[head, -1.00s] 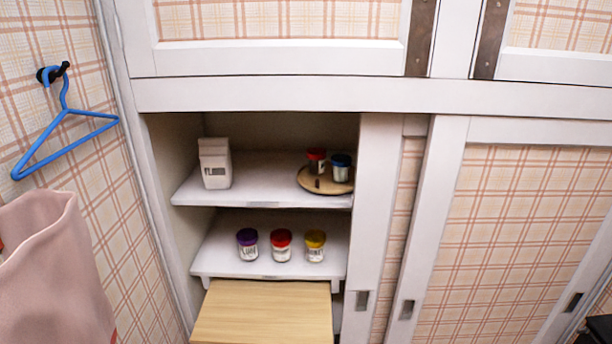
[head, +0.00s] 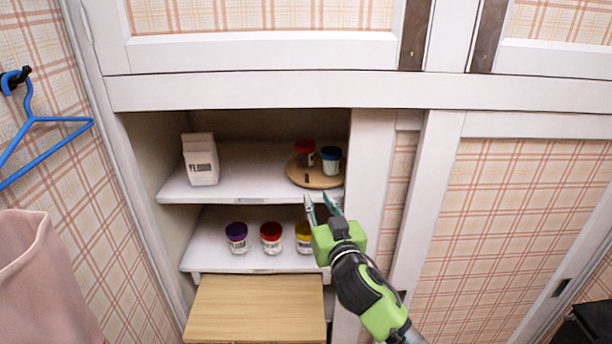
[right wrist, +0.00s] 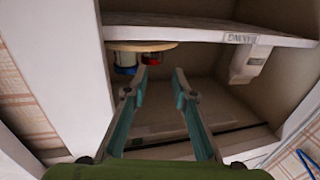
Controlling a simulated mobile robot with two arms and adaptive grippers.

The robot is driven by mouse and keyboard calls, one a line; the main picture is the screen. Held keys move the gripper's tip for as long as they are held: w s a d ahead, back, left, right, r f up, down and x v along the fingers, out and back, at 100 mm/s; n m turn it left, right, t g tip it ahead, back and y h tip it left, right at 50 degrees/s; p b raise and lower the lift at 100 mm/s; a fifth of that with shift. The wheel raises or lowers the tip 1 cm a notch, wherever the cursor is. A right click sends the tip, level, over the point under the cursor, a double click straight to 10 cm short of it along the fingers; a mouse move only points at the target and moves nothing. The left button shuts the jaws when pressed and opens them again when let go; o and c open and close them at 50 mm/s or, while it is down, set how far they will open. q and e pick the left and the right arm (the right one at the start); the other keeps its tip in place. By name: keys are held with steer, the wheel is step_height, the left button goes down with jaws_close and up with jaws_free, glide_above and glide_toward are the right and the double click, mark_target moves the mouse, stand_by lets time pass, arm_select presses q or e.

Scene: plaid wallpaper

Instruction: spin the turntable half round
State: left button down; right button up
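The turntable (head: 318,180) is a round wooden disc on the upper shelf, at its right end by the door frame. A red-lidded jar (head: 304,152) and a blue-lidded jar (head: 330,162) stand on it, and a small dark mark shows near its front. My right gripper (head: 318,206) is open and empty, in front of and just below the shelf edge under the turntable. In the right wrist view, which is upside down, the turntable (right wrist: 150,45) and its jars show beyond the open fingers (right wrist: 160,82), apart from them. My left gripper is not in view.
A white carton (head: 201,160) stands at the upper shelf's left. Purple (head: 237,238), red (head: 271,238) and yellow-lidded (head: 303,237) jars stand on the lower shelf; my right gripper partly covers the yellow one. A sliding door (head: 365,210) borders the opening closely on the right.

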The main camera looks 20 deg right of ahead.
mark_target(307, 180)
steer(key=w, duration=0.3)
steer(key=w+p, duration=0.1)
steer(key=w, duration=0.3)
steer(key=w+p, duration=0.1)
steer(key=w, duration=0.3)
steer(key=shift+w+d+f, duration=0.1)
steer(key=shift+w+d, duration=0.05)
steer(key=shift+d, duration=0.1)
jaws_close()
